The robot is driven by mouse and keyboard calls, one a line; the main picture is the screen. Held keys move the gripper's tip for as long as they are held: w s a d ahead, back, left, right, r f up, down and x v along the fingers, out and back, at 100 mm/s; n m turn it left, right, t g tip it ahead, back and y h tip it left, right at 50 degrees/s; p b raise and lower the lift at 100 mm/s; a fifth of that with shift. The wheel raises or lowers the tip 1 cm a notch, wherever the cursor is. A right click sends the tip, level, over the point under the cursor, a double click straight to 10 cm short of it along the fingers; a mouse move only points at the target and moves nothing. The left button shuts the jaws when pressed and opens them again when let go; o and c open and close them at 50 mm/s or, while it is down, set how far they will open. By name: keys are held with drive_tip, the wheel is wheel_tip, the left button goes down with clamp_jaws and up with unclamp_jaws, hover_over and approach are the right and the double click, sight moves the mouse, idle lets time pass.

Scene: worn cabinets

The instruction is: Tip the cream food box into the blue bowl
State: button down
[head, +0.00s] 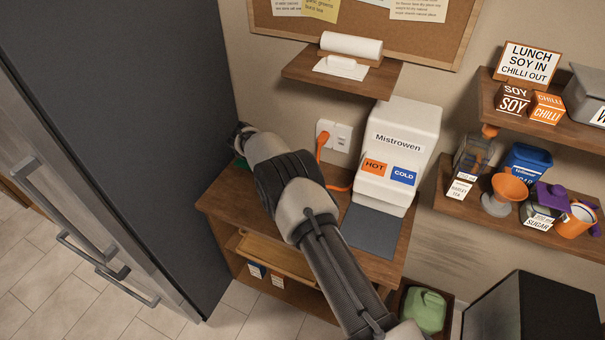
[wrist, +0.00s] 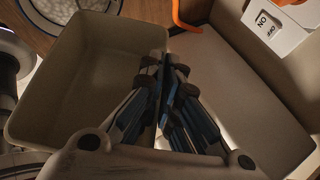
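A cream, open-topped box (wrist: 45,85) fills the left of the wrist view; its inside looks empty. My gripper (wrist: 165,78) is at the box's right wall, its fingers drawn together with the wall's edge seemingly between them. A round dish with a dark rim and speckled pale inside (wrist: 75,8) is cut off at the top left of the wrist view; I cannot tell whether it is the blue bowl. In the head view my arm hides the box, and the gripper shows only partly, if at all, near the dark tall unit.
A white dispenser (head: 402,145) stands on the wooden cabinet (head: 222,202), with an orange cord (head: 321,150) beside it. The tall dark fridge (head: 120,120) closes off the left. Shelves at right hold a blue tub (head: 528,158) and an orange funnel (head: 510,187).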

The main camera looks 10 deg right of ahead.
drive_tip(key=shift+d, duration=0.1)
drive_tip(key=shift+w+f+b, duration=0.1)
drive_tip(key=shift+b, duration=0.4)
drive_tip(key=shift+w+a+h+b, duration=0.25)
drive_tip(key=shift+w+h+b, duration=0.1)
drive_tip(key=shift+b, duration=1.65)
drive_tip(key=shift+s+d+r+p, duration=0.15)
drive_tip(key=shift+r+p, duration=0.25)
drive_tip(key=shift+p, duration=0.8)
drive_tip(key=p, duration=0.2)
drive_tip(key=s+d+y+p, duration=0.1)
drive_tip(key=p, duration=0.2)
drive_tip(key=shift+s+r+t+y, duration=0.1)
drive_tip(key=shift+r+t+y, duration=0.1)
drive_tip(key=shift+t+y, duration=0.1)
drive_tip(key=shift+s+d+f+p, duration=0.1)
drive_tip(key=shift+s+d+p, duration=0.2)
drive_tip(key=shift+p, duration=0.4)
